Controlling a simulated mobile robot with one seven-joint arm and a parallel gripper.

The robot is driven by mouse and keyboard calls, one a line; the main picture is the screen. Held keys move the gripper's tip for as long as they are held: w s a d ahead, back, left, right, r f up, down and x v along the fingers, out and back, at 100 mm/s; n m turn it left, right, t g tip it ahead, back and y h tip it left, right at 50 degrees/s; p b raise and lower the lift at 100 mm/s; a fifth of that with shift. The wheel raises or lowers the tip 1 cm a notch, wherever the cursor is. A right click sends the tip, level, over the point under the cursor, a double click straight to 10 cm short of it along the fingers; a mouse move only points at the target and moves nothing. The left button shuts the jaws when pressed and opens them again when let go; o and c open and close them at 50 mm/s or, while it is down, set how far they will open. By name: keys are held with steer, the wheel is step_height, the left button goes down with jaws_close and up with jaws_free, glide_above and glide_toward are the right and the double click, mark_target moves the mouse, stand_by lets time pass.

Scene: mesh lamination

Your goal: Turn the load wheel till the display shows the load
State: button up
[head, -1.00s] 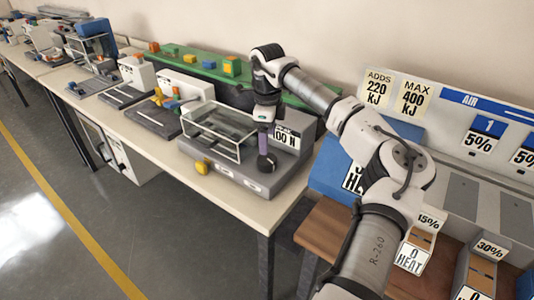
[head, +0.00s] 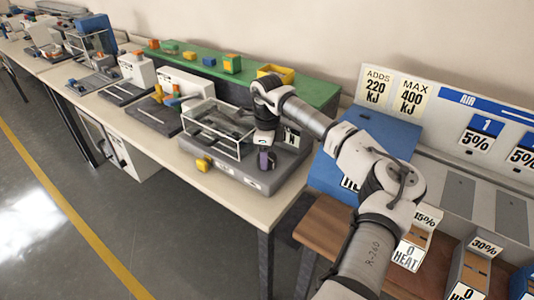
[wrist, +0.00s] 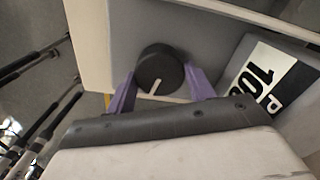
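The load wheel (wrist: 157,70) is a round black knob with a white pointer line, on the front of a grey test machine (head: 232,169). My gripper (head: 266,155) is down at the wheel. In the wrist view its two purple fingers (wrist: 161,80) stand one on each side of the wheel, spread apart; any contact is too fine to tell. The display (wrist: 268,80) is a white plate with black figures, partly cut off and sideways, seeming to begin with 10. My gripper mostly covers it in the head view.
A clear-walled box (head: 218,128) sits on the machine left of my gripper. A green shelf (head: 205,62) with coloured blocks runs behind. A blue panel (head: 368,150) stands close on the right.

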steer(key=c, duration=0.4)
steer(key=shift+m, duration=0.4)
steer(key=m+b, duration=0.2)
steer(key=shift+m, duration=0.4)
steer(key=m+b, duration=0.1)
steer(key=m, duration=0.3)
steer(key=shift+m+b, duration=0.3)
steer(key=shift+b, duration=0.1)
steer(key=m+b, duration=0.1)
steer(key=m, duration=0.4)
steer(key=shift+b, duration=0.4)
steer(key=shift+m+b, duration=0.55)
steer(key=shift+m, duration=1.55)
